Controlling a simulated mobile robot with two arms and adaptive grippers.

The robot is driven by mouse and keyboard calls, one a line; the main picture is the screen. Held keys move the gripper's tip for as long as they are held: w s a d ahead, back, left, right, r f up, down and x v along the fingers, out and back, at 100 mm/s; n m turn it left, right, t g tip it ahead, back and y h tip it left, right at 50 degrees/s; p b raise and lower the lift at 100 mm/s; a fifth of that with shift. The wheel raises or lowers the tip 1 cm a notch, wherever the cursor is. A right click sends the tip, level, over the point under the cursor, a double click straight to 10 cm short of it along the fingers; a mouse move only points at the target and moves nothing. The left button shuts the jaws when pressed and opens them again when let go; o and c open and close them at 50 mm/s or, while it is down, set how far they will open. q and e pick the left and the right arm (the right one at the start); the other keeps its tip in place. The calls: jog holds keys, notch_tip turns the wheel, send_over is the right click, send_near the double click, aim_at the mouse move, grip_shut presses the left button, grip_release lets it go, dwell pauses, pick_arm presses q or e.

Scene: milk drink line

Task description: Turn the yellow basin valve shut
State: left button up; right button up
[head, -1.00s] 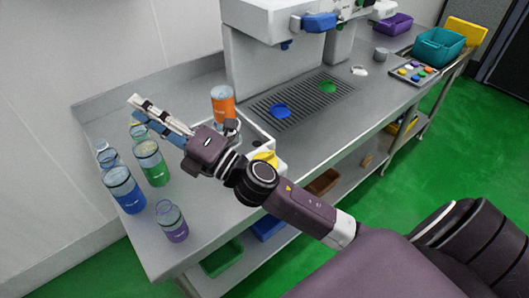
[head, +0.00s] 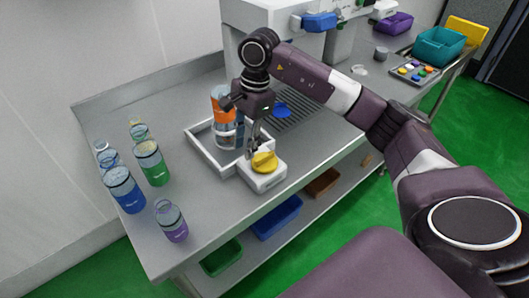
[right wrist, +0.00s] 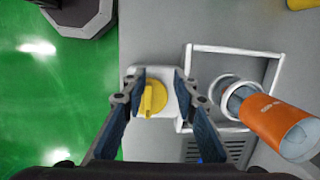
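The yellow basin valve (head: 264,161) is a round knob with a raised grip bar on a white block (head: 262,178) at the front of the basin. In the right wrist view the yellow knob (right wrist: 153,99) lies between my right gripper's fingers, its bar running along the picture's height. My right gripper (head: 252,146) points down just above the valve. In the right wrist view its fingers (right wrist: 157,90) are spread, one on each side of the knob, with gaps to it. My left gripper is not in view.
The white-rimmed basin (head: 205,157) holds an orange-topped bottle (head: 223,106) close to my right gripper. Blue (head: 125,190), green (head: 152,163) and purple (head: 172,222) bottles stand at the left. The counter between them and the basin is clear.

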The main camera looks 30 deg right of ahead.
jog(key=r+h, duration=0.1)
jog(key=h, duration=0.1)
send_over(265, 155)
jog(key=shift+a+r+g, duration=0.2)
jog(key=shift+a+g, duration=0.1)
jog(key=shift+a, duration=0.05)
jog(key=shift+d, duration=0.35)
notch_tip(265, 155, down, 7)
jog(key=shift+s+r+p, duration=0.1)
jog(key=shift+p, duration=1.05)
jog(key=shift+a+f, duration=0.1)
jog(key=shift+f, duration=0.35)
jog(key=shift+c, duration=0.4)
grip_shut()
